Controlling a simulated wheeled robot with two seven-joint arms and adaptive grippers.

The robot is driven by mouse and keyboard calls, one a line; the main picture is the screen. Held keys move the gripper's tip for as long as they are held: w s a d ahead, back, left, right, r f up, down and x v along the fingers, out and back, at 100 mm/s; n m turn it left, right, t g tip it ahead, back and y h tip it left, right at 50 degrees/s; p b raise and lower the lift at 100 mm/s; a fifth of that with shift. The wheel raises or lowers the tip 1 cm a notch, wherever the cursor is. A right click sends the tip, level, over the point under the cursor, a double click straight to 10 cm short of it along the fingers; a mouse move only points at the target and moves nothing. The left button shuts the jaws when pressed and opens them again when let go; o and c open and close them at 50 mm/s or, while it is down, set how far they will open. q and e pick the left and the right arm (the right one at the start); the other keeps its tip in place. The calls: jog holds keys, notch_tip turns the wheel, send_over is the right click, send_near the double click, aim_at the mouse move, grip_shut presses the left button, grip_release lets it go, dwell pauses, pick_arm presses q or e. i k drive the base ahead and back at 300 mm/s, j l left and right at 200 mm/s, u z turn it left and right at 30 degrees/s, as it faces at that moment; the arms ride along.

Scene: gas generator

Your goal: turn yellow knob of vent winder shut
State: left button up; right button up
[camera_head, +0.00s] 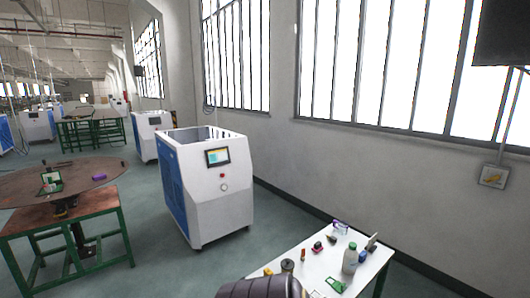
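The vent winder is a small pale box (486,182) on the wall at the far right, below the window. A thin rod runs up from the box towards the window. Neither of my grippers is in view.
A white table (318,270) with a bottle (350,259) and several small items stands at bottom centre. A white and blue machine (215,200) stands left of it. A round brown table (75,180) is at far left. Grey-green floor shows between them.

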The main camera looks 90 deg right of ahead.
aim_at(496, 177)
jog(key=i+l+z, duration=0.85)
jog(key=i, duration=0.3)
jog(key=i+z, duration=0.45)
jog(key=i, duration=0.15)
jog(key=i+z, duration=0.45)
jog(key=i, duration=0.2)
jog(key=i+j+z, duration=0.45)
jog(key=i, duration=0.15)
jog(key=i+z, duration=0.45)
jog(key=i+l+z, duration=0.65)
jog(key=i+z, duration=0.7)
jog(key=l, duration=0.05)
